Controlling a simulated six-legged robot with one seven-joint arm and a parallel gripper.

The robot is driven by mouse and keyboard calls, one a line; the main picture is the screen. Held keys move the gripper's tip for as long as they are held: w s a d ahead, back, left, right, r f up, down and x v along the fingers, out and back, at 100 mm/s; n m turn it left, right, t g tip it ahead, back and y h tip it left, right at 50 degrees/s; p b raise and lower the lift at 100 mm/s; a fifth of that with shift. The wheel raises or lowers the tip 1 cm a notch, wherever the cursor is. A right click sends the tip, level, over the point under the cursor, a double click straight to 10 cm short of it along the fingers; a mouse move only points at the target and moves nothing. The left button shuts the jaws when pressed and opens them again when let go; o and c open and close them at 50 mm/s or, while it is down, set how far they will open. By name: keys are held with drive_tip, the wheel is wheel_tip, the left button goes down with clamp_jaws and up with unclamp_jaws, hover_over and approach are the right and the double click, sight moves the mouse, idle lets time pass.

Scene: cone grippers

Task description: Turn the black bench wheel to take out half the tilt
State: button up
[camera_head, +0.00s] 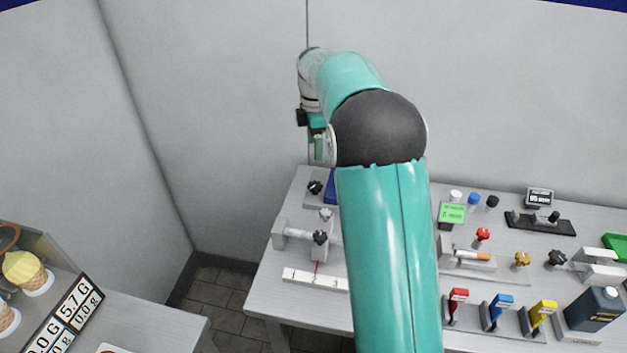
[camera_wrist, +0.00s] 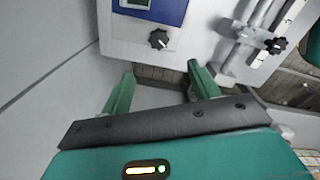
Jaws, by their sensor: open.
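Several black star-shaped knobs show, and I cannot tell for sure which is the bench wheel. One black knob (camera_head: 315,187) sits beside a blue panel (camera_head: 330,187) at the bench's back left corner. In the wrist view this knob (camera_wrist: 159,39) stands just beyond and between my fingertips, below the blue screen (camera_wrist: 165,10). A second black knob (camera_head: 320,237) is on a grey slide fixture; it also shows in the wrist view (camera_wrist: 275,46) at right. My gripper (camera_wrist: 161,72) is open and empty, apart from the knob. My arm hides part of the bench.
A white scale strip (camera_head: 315,279) with a red pointer lies in front of the slide. Other knobs, coloured levers (camera_head: 499,312) and a dark container (camera_head: 594,309) fill the bench's right. A wall (camera_head: 220,120) stands behind.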

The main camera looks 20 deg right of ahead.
sight(314, 185)
wheel_tip(314, 185, down, 14)
drive_tip(key=shift+w, duration=0.1)
idle(0.5)
drive_tip(key=shift+c, duration=0.4)
drive_tip(key=c, duration=0.9)
